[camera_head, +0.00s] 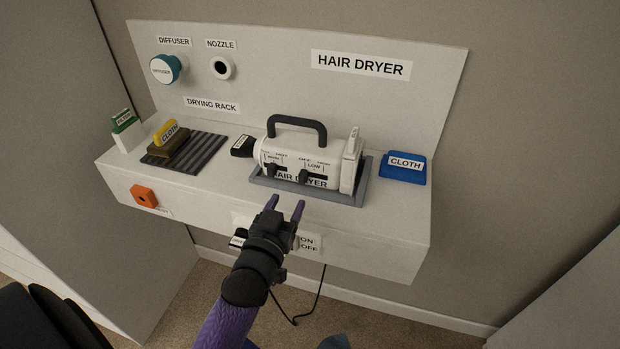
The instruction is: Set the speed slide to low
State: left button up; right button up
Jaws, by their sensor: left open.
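A white hair dryer (290,148) with a black handle lies in a grey tray (345,199) on the shelf. Its front has two slides with small dark knobs. The right slide has small labels above it, with OFF at its left and LOW to the right of that. Its knob (304,176) stands at the left part of the slot, below OFF. The left slide's knob (272,168) has labels too small to read surely. My left gripper (285,204) is open and empty, in front of and below the dryer, its purple fingertips apart from the knobs. My right gripper is out of view.
A blue cloth block (405,172) lies right of the tray. A ribbed drying rack (204,151) with a yellow-topped cloth block stands left. A teal diffuser (166,69) and a nozzle (222,67) are on the back panel. An orange block (144,196) is on the front face.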

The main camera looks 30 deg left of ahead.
aim_at(301, 176)
pick_arm(q)
jog(key=b+x, duration=0.1)
jog(key=x, duration=0.2)
jog(key=b+x, duration=0.1)
jog(key=x, duration=0.3)
jog(key=shift+w+a+f, duration=0.1)
jog(key=shift+w+f, duration=0.15)
jog(key=shift+w, duration=0.05)
jog(key=shift+w+a+r, duration=0.1)
jog(key=shift+w, duration=0.4)
grip_shut()
dwell(0.4)
